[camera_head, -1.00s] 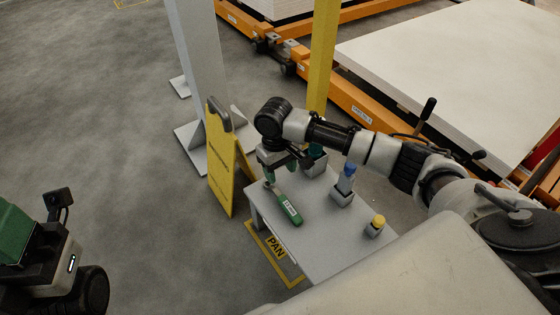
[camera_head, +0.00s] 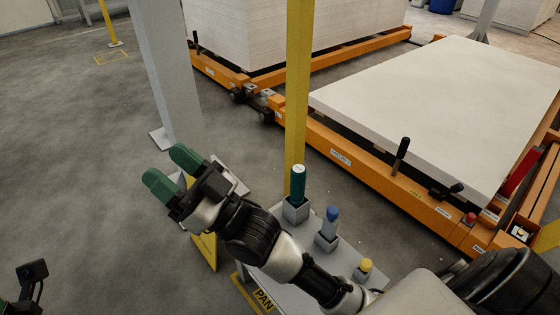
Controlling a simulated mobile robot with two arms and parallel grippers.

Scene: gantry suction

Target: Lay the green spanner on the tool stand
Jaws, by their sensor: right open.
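The tool stand (camera_head: 347,252) is a low grey table at bottom centre, partly covered by my right arm. The green spanner is not visible now; the part of the stand where it lay is behind my right arm. My right gripper (camera_head: 167,173) is open and empty, its two green fingers apart. It is up and left of the stand, over the floor near the grey post. Of my left arm, only a dark wrist part (camera_head: 32,272) and a bit of green show at the lower left edge; its jaws cannot be made out.
On the stand are a teal cylinder (camera_head: 299,182) in a grey holder, a blue-topped tool (camera_head: 332,215) and a yellow-topped piece (camera_head: 366,265). A yellow post (camera_head: 297,100) rises behind. A yellow floor sign (camera_head: 205,252) is left of the stand. Orange carts with white boards stand behind.

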